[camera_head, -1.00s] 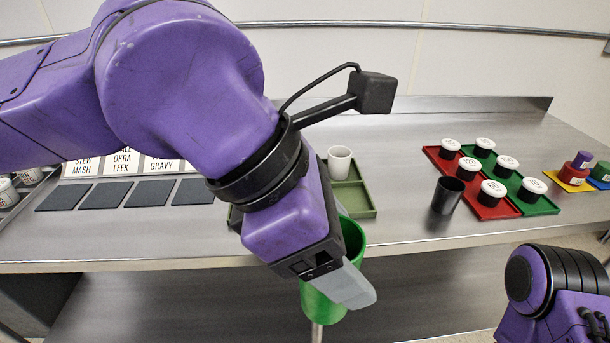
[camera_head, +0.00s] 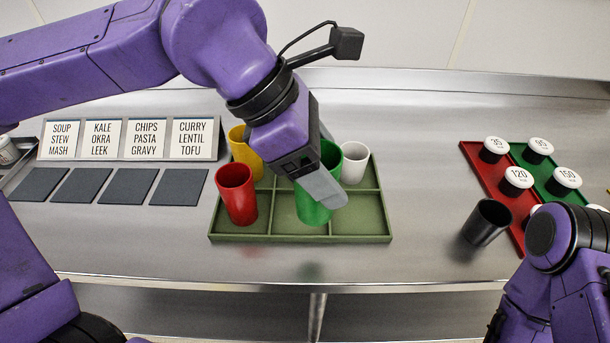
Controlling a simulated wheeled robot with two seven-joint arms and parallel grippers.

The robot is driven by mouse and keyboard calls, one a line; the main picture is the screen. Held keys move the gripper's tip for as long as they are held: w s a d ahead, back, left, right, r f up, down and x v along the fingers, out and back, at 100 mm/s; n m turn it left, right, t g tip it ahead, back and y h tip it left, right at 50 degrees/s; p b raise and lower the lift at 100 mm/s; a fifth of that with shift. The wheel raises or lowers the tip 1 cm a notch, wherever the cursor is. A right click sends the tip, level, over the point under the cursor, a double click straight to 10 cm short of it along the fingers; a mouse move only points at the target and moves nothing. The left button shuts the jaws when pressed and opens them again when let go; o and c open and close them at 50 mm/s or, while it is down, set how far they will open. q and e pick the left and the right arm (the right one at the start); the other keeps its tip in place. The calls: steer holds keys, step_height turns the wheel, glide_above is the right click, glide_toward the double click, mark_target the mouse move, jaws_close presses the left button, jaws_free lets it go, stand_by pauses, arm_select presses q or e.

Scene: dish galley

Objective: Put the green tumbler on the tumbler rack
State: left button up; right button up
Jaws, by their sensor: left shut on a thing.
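The green tumbler (camera_head: 312,208) is upright in my left gripper (camera_head: 322,188), which is shut on it. One grey finger crosses the tumbler's front; the other is mostly hidden. The tumbler is at the front middle compartment of the tumbler rack (camera_head: 300,239), a low olive-green tray with several compartments. I cannot tell whether its base touches the rack floor. A red tumbler (camera_head: 237,195) stands in the front left compartment. A yellow tumbler (camera_head: 243,150) is behind it, partly hidden by my gripper. A white tumbler (camera_head: 354,163) stands at the back right. My right gripper is out of view.
A black tumbler (camera_head: 487,222) stands on the steel counter at the right, beside a red tray (camera_head: 478,165) and a green tray (camera_head: 545,176) with white-lidded jars. Dark mats (camera_head: 179,187) and label cards (camera_head: 150,139) are at the left. The front right compartment is empty.

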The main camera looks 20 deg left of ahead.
arm_select(q)
steer(key=w+a+f, duration=0.1)
steer(key=f, duration=0.2)
steer(key=w+a+f, duration=0.1)
steer(key=w+f, duration=0.1)
steer(key=f, duration=0.1)
steer(key=w+a+f, duration=0.2)
steer(key=f, duration=0.2)
steer(key=shift+w+a, duration=0.1)
steer(key=shift+w, duration=0.1)
steer(key=shift+r, duration=0.1)
steer(key=shift+s, duration=0.1)
steer(key=o, duration=1.1)
steer(key=shift+f, duration=0.2)
steer(key=shift+c, duration=0.2)
